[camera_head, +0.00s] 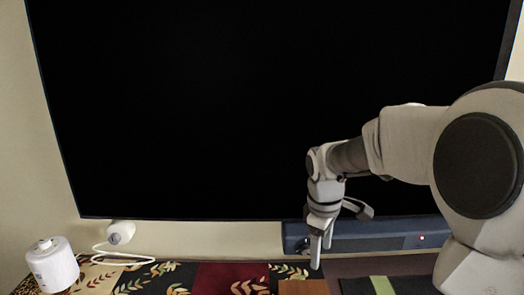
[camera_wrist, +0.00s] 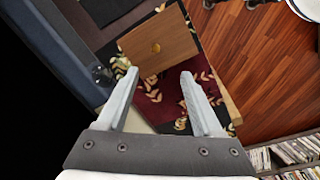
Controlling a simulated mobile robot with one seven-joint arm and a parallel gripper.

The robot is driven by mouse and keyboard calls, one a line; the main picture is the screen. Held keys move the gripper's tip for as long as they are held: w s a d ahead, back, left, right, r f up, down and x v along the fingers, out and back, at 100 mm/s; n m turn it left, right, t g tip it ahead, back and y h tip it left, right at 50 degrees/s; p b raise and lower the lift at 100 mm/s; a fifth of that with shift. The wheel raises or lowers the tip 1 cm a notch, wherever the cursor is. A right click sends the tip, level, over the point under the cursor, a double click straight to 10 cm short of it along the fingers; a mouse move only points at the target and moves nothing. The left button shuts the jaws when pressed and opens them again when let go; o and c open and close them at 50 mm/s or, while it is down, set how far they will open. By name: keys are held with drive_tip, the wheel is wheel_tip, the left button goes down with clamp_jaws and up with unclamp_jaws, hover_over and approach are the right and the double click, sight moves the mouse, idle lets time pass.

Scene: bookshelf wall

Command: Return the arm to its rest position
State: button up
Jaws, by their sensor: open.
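My arm reaches in from the right in the head view, and my gripper (camera_head: 321,258) points down in front of the dark soundbar (camera_head: 375,237). In the wrist view my gripper (camera_wrist: 160,71) has its two fingers apart, with nothing between them. A brown box-like object (camera_head: 303,287) shows at the bottom edge of the head view, below the fingertips. It also shows in the wrist view (camera_wrist: 165,40), beyond the fingertips. I cannot tell the exact gap between it and the fingers.
A large black screen (camera_head: 260,110) fills the wall behind my arm. A white cylinder (camera_head: 52,265) and a small white device (camera_head: 120,232) with a cable stand at left. Leaf-patterned cloth (camera_head: 150,280) covers the surface. The wrist view shows wooden floor (camera_wrist: 265,75) and a filled shelf (camera_wrist: 295,152).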

drive_tip(key=s+r+m+t, duration=0.2)
drive_tip(key=s+r+m, duration=0.2)
drive_tip(key=s, duration=0.6)
drive_tip(key=s+r+m+t+p, duration=0.1)
drive_tip(key=s+r+m, duration=0.4)
drive_tip(key=s, duration=0.6)
drive_tip(key=shift+s+r+m+t+y, duration=0.2)
drive_tip(key=shift+s+m+t+y, duration=0.15)
drive_tip(key=shift+m+t, duration=0.45)
